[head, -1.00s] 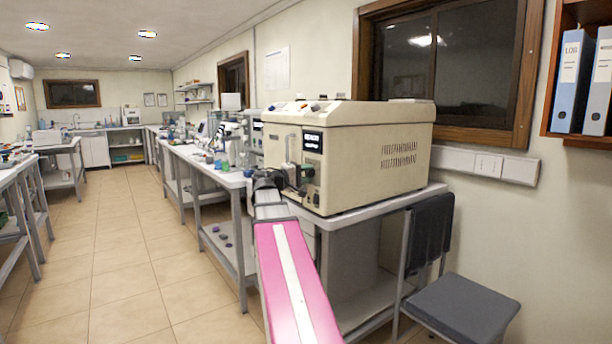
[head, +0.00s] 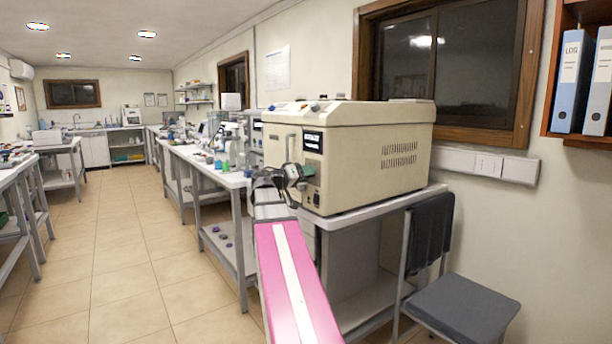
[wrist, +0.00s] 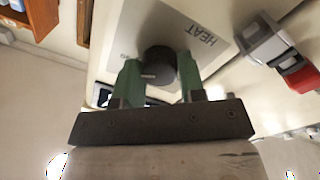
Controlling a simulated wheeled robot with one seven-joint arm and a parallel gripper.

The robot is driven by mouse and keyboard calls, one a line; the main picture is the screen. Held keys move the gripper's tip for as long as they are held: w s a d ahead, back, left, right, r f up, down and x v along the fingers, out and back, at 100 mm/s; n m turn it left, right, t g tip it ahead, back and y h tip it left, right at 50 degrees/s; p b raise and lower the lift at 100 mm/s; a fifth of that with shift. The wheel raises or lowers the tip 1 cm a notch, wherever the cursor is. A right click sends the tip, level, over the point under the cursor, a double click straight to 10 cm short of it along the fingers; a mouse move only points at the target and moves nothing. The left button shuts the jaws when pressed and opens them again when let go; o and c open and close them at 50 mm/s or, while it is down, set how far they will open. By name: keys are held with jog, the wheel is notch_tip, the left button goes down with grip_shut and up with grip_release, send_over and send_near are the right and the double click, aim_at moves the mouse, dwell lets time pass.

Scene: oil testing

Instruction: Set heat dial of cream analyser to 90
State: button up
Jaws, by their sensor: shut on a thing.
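The cream analyser (head: 370,150) is a large beige box on the bench, with a small dark display (head: 313,142) on its front. In the wrist view its front panel (wrist: 215,25) carries the word HEAT beside a dark round dial (wrist: 158,64). My gripper (wrist: 160,75) has its two green fingers on either side of this dial and is shut on it. In the head view my gripper (head: 302,178) is at the front panel, and the dial is hidden there. The dial's setting cannot be read.
A grey and red part (wrist: 285,60) sticks out from the panel near my gripper. The white bench (head: 355,232) bears the analyser. A dark chair (head: 465,305) stands at the right. The tiled floor (head: 130,260) at the left is clear.

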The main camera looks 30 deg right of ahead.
jog(key=shift+m, duration=0.4)
jog(key=shift+s, duration=0.1)
jog(key=o, duration=0.9)
jog(key=shift+a, duration=0.1)
jog(key=a, duration=1)
jog(key=shift+s+a+f, duration=0.2)
jog(key=shift+a+f, duration=0.05)
jog(key=shift+a, duration=0.1)
